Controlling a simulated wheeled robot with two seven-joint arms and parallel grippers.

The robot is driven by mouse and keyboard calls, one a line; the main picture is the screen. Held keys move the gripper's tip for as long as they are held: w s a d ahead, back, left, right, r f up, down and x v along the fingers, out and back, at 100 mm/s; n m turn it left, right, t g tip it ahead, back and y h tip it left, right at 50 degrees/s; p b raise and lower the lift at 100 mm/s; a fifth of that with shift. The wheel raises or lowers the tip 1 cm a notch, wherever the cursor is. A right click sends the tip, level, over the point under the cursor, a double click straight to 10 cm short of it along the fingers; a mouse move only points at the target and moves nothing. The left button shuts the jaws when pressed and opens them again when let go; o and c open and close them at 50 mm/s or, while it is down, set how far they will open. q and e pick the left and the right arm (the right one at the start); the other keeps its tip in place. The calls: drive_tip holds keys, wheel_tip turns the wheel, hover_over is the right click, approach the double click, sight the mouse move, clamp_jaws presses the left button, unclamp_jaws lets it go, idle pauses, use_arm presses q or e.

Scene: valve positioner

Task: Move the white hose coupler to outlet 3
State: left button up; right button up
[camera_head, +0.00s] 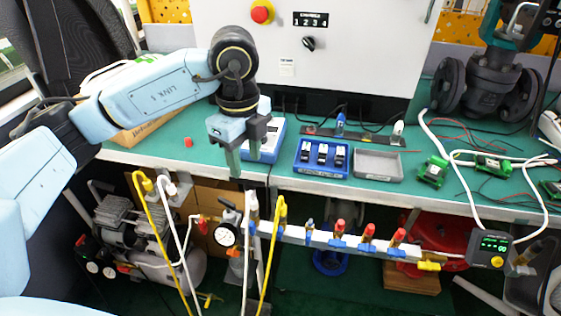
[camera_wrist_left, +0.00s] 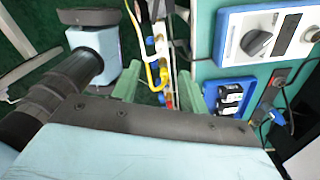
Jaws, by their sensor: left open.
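The white hose coupler (camera_head: 251,205) appears to sit at the left end of the pale manifold rail (camera_head: 322,239), with its white hose hanging down below. A yellow hose coupler (camera_head: 281,211) is just right of it. Further right along the rail stand several outlets, some with red tops (camera_head: 368,232); their numbers are unreadable. My left gripper (camera_head: 245,166) is open and empty, fingers down, above the bench's front edge and above the white coupler. In the left wrist view the gripper (camera_wrist_left: 158,92) has its green fingers apart, with the yellow hose (camera_wrist_left: 156,72) and rail beyond.
The green bench (camera_head: 430,192) carries a blue tray (camera_head: 320,174) of black parts, a grey tray (camera_head: 378,165) and small green boards (camera_head: 433,170). A gauge (camera_head: 227,235) stands left of the rail. A digital meter (camera_head: 491,247) is at its right end.

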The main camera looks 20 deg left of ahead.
sight(252, 199)
use_arm(q)
wheel_tip(252, 199, down, 4)
drive_tip(key=shift+d+r+b, duration=0.1)
drive_tip(key=shift+r+b, duration=0.1)
drive_tip(key=shift+b, duration=0.4)
wheel_tip(252, 199, down, 8)
drive_tip(key=b, duration=0.2)
drive_tip(key=shift+d+f+b, duration=0.1)
drive_tip(key=shift+f+b, duration=0.1)
drive_tip(key=shift+b, duration=0.1)
drive_tip(key=shift+w+f, duration=0.1)
drive_tip(key=shift+f, duration=0.55)
use_arm(e)
drive_tip(key=a+r, duration=0.4)
drive_tip(key=r, duration=0.6)
drive_tip(key=shift+w+r+t+y, duration=0.15)
drive_tip(key=shift+w+t+y, duration=0.1)
drive_tip(key=shift+t+y, duration=0.15)
use_arm(q)
clamp_jaws()
